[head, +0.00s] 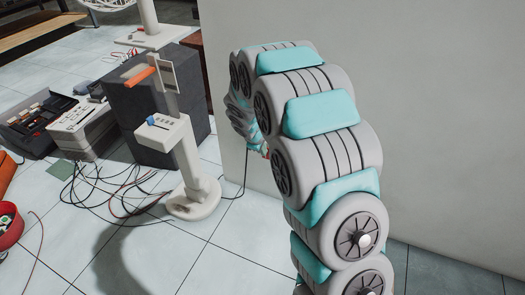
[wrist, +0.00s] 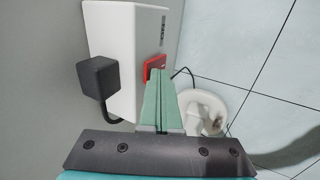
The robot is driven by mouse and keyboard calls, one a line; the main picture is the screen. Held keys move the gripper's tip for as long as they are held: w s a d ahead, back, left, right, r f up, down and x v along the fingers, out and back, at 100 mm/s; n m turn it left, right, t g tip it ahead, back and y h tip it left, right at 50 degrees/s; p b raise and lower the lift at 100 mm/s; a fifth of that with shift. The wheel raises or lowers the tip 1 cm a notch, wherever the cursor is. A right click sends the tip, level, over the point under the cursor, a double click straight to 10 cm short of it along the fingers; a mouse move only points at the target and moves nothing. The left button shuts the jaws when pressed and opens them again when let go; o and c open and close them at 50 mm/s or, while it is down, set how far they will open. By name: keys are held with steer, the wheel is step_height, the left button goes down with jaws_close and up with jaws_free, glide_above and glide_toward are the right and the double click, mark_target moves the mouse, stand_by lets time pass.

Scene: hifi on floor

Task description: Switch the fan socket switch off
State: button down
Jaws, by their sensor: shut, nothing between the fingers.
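In the wrist view a white socket box (wrist: 122,40) is mounted on the grey wall. A black plug (wrist: 98,77) with a cord sits in it at the left. A red switch (wrist: 155,63) is at the box's right edge. My gripper (wrist: 159,76) is shut and empty, its green fingers close together. Its tips overlap the lower part of the red switch in the picture; I cannot tell whether they touch it. The switch's lower part is hidden by the fingers. In the head view my arm reaches to the wall and hides the socket.
A white stand (head: 189,160) with a blue knob stands on the tiles left of my arm, a black cord near its base. Behind it are a dark grey block (head: 150,108), a white device (head: 84,125) and tangled wires (head: 105,195). A red bowl (head: 9,228) is at far left.

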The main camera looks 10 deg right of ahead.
steer(key=shift+r+p, duration=0.6)
steer(key=shift+r, duration=0.2)
steer(key=v, duration=1.1)
steer(key=shift+s+a, duration=0.35)
steer(key=shift+s, duration=0.15)
steer(key=shift+s+r, duration=0.1)
steer(key=shift+r, duration=0.05)
